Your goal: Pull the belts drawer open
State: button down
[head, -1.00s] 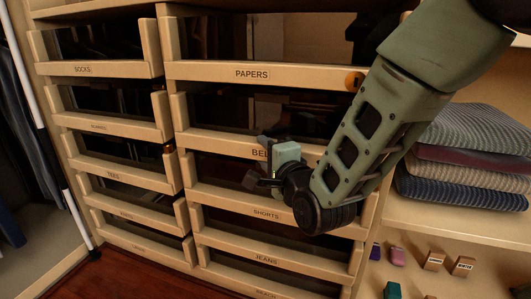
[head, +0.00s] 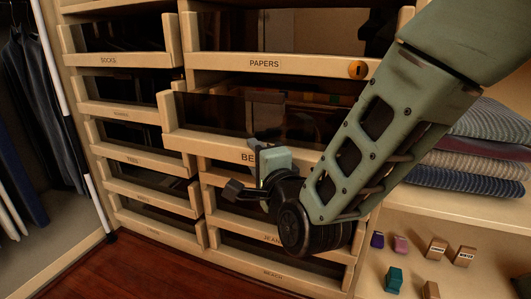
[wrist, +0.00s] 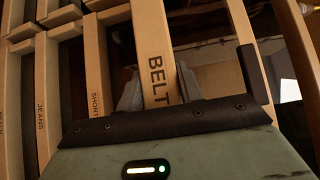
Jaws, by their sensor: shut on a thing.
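The belts drawer (head: 210,142) is in the middle column of the head view, under the papers drawer (head: 222,60). It stands out past the drawers around it, with dark glass or a dark interior behind its wooden front. Its label is partly hidden by my gripper (head: 258,162) in the head view. In the wrist view the label on the belts drawer (wrist: 151,40) reads "BELT", its end covered by my gripper (wrist: 158,90). The two fingers are shut on the drawer's front board, one on each side.
The shorts, jeans and lower drawers sit below; a jeans label (head: 272,239) shows. Another column with a socks drawer (head: 110,60) is at left. Folded clothes (head: 470,160) and small blocks (head: 436,249) lie on shelves at right. The red wooden floor (head: 165,270) is clear.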

jog(key=s+a+b, duration=0.1)
jog(key=s+a, duration=0.2)
jog(key=s, duration=0.5)
jog(key=s+a+b, duration=0.1)
jog(key=s+a, duration=0.2)
jog(key=s, duration=0.5)
jog(key=shift+s+f+b, duration=0.2)
jog(key=shift+s+b, duration=0.1)
jog(key=shift+b, duration=0.1)
